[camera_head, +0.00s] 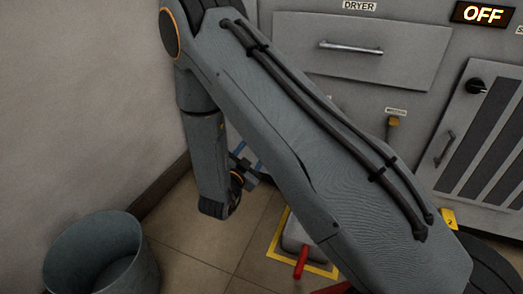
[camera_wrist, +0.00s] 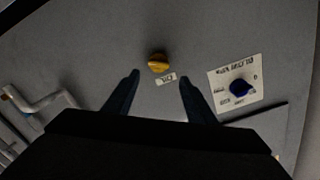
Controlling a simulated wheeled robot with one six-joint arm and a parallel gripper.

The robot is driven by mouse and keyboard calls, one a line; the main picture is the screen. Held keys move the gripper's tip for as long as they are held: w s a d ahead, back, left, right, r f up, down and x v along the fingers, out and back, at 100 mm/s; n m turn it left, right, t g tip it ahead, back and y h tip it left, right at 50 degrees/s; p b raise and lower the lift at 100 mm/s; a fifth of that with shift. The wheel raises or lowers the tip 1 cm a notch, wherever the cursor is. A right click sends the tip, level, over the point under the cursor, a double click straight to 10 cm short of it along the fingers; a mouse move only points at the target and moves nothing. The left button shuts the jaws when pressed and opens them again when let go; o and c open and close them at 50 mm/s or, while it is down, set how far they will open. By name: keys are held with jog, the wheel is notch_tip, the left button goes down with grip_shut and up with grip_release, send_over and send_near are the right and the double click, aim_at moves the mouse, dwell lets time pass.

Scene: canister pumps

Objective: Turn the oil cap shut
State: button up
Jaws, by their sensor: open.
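In the wrist view a yellow cap (camera_wrist: 157,63) sits on a grey panel, with a small white label just below it, too small to read. It looks like the oil cap, and I cannot tell how far it is turned. My gripper (camera_wrist: 159,79) is open, its two dark fingers apart on either side of the label. The cap shows just beyond the fingertips, between their lines, and nothing is held. In the head view part of my gripper (camera_head: 244,166) shows behind my arm; the cap cannot be made out there.
A blue knob (camera_wrist: 241,88) on a white printed plate is right of the cap. A pipe handle (camera_wrist: 32,104) is at left. In the head view a grey bin (camera_head: 62,262) stands at lower left, and a red-handled pedal (camera_head: 301,262) lies in a yellow floor outline.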

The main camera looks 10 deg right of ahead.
jog(key=b+x, duration=0.4)
jog(key=x, duration=0.3)
jog(key=shift+w+d+f+h+b, duration=0.2)
jog(key=shift+d+f+h+b, duration=0.05)
jog(key=shift+h+b, duration=0.05)
jog(key=c, duration=1)
jog(key=shift+p, duration=0.45)
